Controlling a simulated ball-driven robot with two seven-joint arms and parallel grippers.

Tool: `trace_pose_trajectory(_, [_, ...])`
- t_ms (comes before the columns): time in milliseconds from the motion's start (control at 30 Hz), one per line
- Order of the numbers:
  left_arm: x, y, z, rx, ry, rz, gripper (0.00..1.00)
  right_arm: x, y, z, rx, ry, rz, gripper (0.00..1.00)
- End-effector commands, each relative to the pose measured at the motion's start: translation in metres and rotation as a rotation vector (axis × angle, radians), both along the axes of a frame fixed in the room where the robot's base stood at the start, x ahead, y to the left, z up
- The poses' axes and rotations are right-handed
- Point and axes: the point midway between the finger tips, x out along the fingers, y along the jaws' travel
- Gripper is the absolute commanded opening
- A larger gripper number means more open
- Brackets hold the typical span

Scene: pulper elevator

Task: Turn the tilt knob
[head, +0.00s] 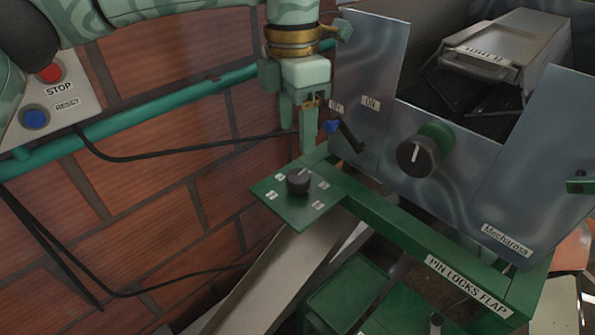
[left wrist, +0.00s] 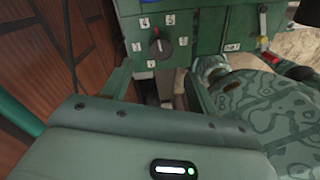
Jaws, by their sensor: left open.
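A black round knob (head: 298,181) with a pale pointer line sits on a flat green plate (head: 283,210) with small number labels around it. The knob also shows in the left wrist view (left wrist: 159,48), beyond the fingers. No name on it is readable, so I cannot tell for sure that it is the tilt knob. A second, larger black knob (head: 418,157) sits on the metal panel. My left gripper (head: 297,130) is open and empty, pointing down above the plate's far side, apart from the small knob. Its fingers show in the left wrist view (left wrist: 158,88). My right gripper is not seen.
A metal panel (head: 370,70) with a blue-tipped switch (head: 332,127) stands just right of my left gripper. A green bar (head: 425,240) labelled PIN LOCKS FLAP runs to the lower right. A brick wall (head: 150,200) and a STOP/RESET box (head: 62,100) are at left.

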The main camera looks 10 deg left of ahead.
Motion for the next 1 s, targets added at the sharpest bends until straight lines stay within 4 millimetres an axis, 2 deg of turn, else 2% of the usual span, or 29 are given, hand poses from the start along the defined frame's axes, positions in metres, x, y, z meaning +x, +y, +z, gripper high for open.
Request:
trace_pose_trajectory(33, [-0.001, 0.0, -0.017, -0.001, 0.006, -0.001, 0.59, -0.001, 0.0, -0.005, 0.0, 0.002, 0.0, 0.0])
trace_pose_trajectory(100, [-0.002, -0.001, -0.034, 0.0, 0.005, -0.001, 0.59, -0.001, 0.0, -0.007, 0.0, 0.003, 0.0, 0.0])
trace_pose_trajectory(300, [-0.004, -0.003, -0.071, 0.0, 0.002, -0.001, 0.59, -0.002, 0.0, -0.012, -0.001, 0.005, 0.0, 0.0])
trace_pose_trajectory(500, [-0.005, -0.003, -0.088, -0.001, 0.001, -0.001, 0.59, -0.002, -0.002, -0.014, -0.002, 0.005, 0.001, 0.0])
trace_pose_trajectory(767, [-0.005, -0.003, -0.089, -0.001, -0.001, 0.0, 0.59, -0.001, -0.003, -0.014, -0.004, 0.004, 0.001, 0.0])
trace_pose_trajectory(800, [-0.005, -0.003, -0.089, -0.001, -0.001, 0.0, 0.56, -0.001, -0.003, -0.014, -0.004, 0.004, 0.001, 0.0])
trace_pose_trajectory(933, [-0.005, -0.003, -0.089, -0.001, -0.001, -0.001, 0.2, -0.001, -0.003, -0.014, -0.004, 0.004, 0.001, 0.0])
trace_pose_trajectory(967, [-0.005, -0.003, -0.089, -0.001, -0.001, -0.001, 0.15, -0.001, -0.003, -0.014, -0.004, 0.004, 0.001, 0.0])
trace_pose_trajectory(1000, [-0.005, -0.003, -0.089, -0.001, -0.001, -0.001, 0.15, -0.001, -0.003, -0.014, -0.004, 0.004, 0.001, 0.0])
